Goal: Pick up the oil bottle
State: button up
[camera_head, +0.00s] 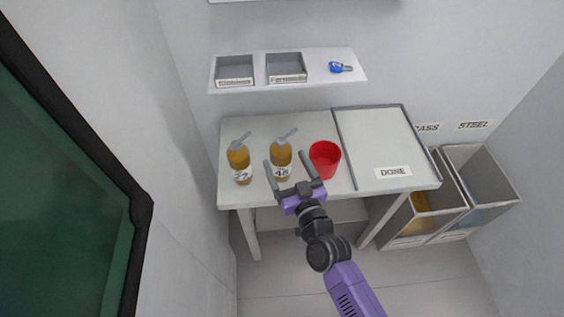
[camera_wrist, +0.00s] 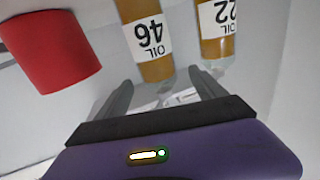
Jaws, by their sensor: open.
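Two amber oil bottles with pale pump tops stand on the white table. The one labelled 46 (camera_head: 281,162) is in the middle, and the one labelled 22 (camera_head: 239,160) is to its left. My gripper (camera_head: 287,159) is open and empty, its fingers spread in front of bottle 46. In the wrist view both show upside down. Bottle 46 (camera_wrist: 146,40) lies ahead, its top toward the gap between my fingers (camera_wrist: 163,84). Bottle 22 (camera_wrist: 216,32) is farther right. I see no contact, and the exact gap to bottle 46 is unclear.
A red cup (camera_head: 325,158) stands close right of bottle 46. Right of it is a bordered area marked DONE (camera_head: 375,140), empty. A shelf (camera_head: 350,84) above holds two grey trays and a blue item. Bins (camera_head: 490,170) stand right of the table (camera_head: 232,196).

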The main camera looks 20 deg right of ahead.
aim_at(277, 142)
jog(key=shift+w+d, duration=0.15)
jog(key=shift+w+r, duration=0.1)
jog(key=shift+w, duration=0.25)
jog(key=shift+w+d+p, duration=0.1)
jog(key=shift+w+p, duration=0.55)
jog(key=shift+w, duration=2.75)
jog(key=c, duration=1.6)
grip_shut()
